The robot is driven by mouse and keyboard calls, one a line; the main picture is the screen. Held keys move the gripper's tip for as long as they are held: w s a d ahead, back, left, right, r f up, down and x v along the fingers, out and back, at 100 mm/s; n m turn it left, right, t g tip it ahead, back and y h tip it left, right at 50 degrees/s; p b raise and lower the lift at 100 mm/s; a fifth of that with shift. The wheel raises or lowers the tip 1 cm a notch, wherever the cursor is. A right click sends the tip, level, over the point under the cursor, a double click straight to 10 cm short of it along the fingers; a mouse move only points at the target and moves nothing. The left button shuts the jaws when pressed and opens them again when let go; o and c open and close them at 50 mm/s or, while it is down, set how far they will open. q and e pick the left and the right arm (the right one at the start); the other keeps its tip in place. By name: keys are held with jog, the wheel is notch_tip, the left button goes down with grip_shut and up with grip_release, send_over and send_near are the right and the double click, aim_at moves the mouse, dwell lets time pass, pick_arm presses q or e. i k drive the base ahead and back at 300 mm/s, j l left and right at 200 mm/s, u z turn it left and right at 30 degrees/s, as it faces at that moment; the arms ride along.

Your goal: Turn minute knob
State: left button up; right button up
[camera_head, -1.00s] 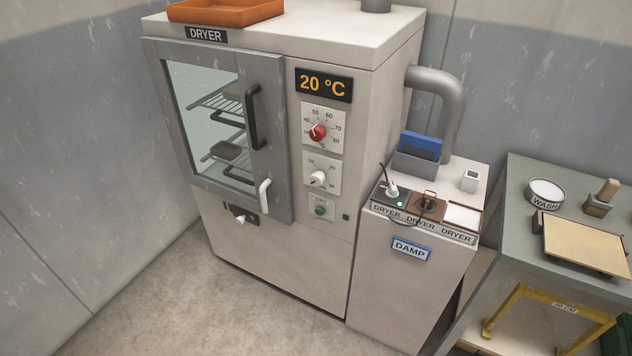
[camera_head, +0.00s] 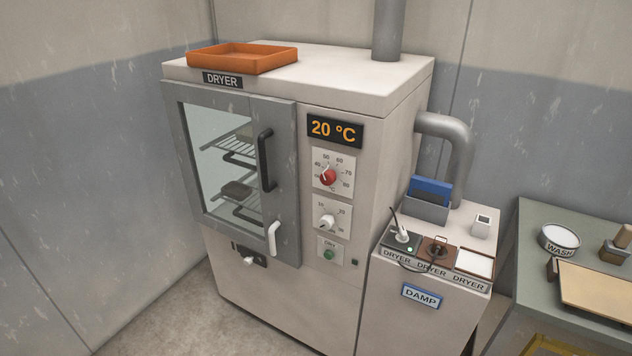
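The minute knob is the white dial (camera_head: 327,221) on the lower of two square plates on the dryer's front, with numbers around it. The red temperature knob (camera_head: 327,177) is on the plate above it. The display (camera_head: 335,130) over them reads 20 °C. A green button (camera_head: 329,254) is below the white knob. The dryer (camera_head: 290,305) has its glass door (camera_head: 226,165) shut, with a dark vertical handle and a white lever. Neither of my grippers shows in this view.
A low cabinet (camera_head: 405,325) marked DAMP stands right of the dryer, holding sockets with a plug (camera_head: 402,235) and a blue item in a holder (camera_head: 431,190). A green-grey table (camera_head: 535,285) is further right. An orange tray (camera_head: 243,60) lies on top. Floor shows at lower left.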

aim_at(327, 223)
jog(key=i+j, duration=0.15)
jog(key=j, duration=0.2)
jog(key=i+j+z, duration=0.15)
jog(key=j, duration=0.2)
jog(key=i+j, duration=0.15)
jog(key=j, duration=0.25)
jog(key=i+j+z, duration=0.15)
jog(key=j, duration=0.2)
